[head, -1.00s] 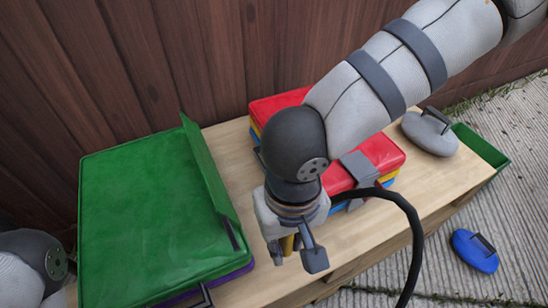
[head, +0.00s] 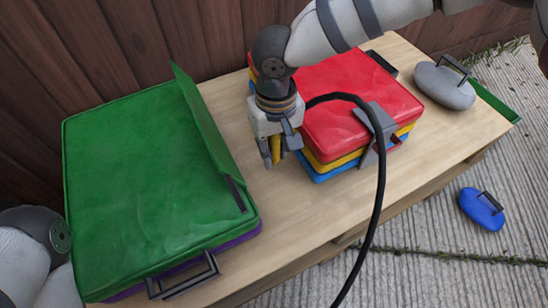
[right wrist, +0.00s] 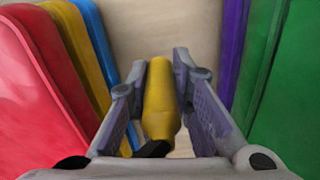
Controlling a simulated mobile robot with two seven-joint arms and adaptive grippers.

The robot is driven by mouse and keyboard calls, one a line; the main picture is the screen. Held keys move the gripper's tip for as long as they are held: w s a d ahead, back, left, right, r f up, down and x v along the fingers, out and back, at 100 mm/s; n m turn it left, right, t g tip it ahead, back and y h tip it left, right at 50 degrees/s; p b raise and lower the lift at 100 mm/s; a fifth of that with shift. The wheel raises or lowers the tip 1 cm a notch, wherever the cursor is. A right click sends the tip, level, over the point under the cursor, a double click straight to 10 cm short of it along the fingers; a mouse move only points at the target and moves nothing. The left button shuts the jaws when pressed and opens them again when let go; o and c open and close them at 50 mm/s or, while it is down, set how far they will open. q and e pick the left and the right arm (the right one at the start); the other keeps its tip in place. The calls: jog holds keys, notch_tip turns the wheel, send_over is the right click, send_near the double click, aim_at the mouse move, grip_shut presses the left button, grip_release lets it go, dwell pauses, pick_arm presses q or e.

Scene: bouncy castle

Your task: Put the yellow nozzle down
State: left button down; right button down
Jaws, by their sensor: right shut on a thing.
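The yellow nozzle (right wrist: 160,100) is between the fingers of my right gripper (right wrist: 162,95) in the right wrist view. My right gripper is shut on it. In the head view the right gripper (head: 274,158) points down over the wooden table (head: 300,205), between the green case and the red, yellow and blue stack. A little of the yellow nozzle (head: 276,150) shows between the fingers there. I cannot tell whether the nozzle touches the table. Part of my left arm shows at the lower left of the head view, but its gripper is not visible.
A large green folded bag (head: 150,180) lies on a purple one at the left. A red bag (head: 350,100) tops the stack at the right. A grey weight (head: 442,88) sits at the table's right end. A blue weight (head: 480,210) lies on the ground. Bare tabletop lies in front.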

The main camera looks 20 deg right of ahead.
aim_at(274, 159)
jog(key=f, duration=0.1)
jog(key=f+b, duration=0.1)
jog(key=f, duration=0.2)
jog(key=shift+w, duration=0.3)
jog(key=shift+r, duration=0.1)
jog(key=c, duration=1.4)
grip_release()
jog(key=shift+c, duration=0.2)
